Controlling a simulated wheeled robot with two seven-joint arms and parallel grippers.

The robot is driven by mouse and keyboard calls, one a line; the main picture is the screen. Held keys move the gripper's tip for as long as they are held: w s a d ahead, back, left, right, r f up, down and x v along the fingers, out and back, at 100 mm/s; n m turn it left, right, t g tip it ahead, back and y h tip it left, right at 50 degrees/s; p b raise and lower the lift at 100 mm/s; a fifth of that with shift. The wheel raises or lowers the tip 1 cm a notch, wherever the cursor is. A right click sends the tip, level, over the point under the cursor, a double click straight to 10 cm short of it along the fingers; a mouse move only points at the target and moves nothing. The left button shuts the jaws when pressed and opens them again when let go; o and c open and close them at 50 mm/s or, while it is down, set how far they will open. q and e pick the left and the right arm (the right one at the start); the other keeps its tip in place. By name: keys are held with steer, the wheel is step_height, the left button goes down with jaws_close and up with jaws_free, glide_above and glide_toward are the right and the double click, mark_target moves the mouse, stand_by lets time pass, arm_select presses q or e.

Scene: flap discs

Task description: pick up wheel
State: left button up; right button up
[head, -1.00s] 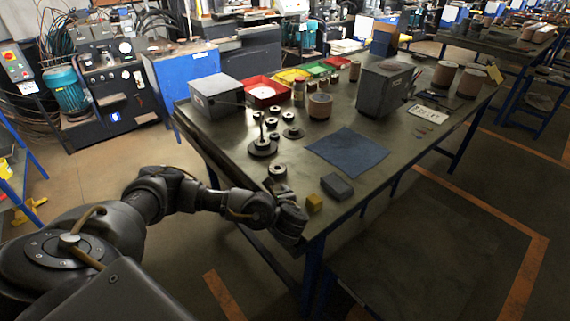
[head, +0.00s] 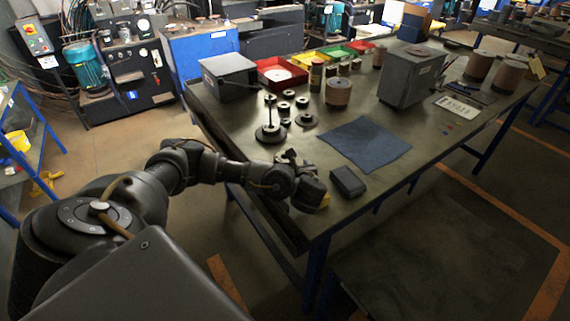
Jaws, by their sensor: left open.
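Several dark flap discs with pale centres stand on the bench. Small ones include a back disc (head: 289,94), a left disc (head: 283,107) and a right disc (head: 302,102). A wider flat disc (head: 306,119) lies nearer, beside a disc stand with an upright rod (head: 270,132). Another dark disc (head: 288,156) sits near the front edge, partly hidden by my left gripper (head: 306,184). That gripper is open, low over the front edge of the bench; its fingertips are hard to make out against the dark top. My right gripper is out of view.
A grey box (head: 229,77), red tray (head: 268,66) and larger grey box (head: 411,76) stand farther back.

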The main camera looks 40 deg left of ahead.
mark_target(286, 161)
arm_select(q)
steer(key=shift+w+a, duration=0.2)
steer(key=shift+a, duration=0.15)
steer(key=shift+w+a+f, duration=0.1)
steer(key=shift+a, duration=0.15)
steer(key=x, duration=0.2)
steer(key=p+x, duration=0.1)
steer(key=x, duration=0.1)
steer(key=shift+w+a+f, duration=0.1)
steer(key=shift+w+f, duration=0.1)
steer(key=shift+f, duration=0.2)
steer(key=c, duration=1.2)
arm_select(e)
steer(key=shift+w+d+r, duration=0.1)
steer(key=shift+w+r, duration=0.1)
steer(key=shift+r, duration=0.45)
arm_select(q)
steer(key=shift+r, duration=0.1)
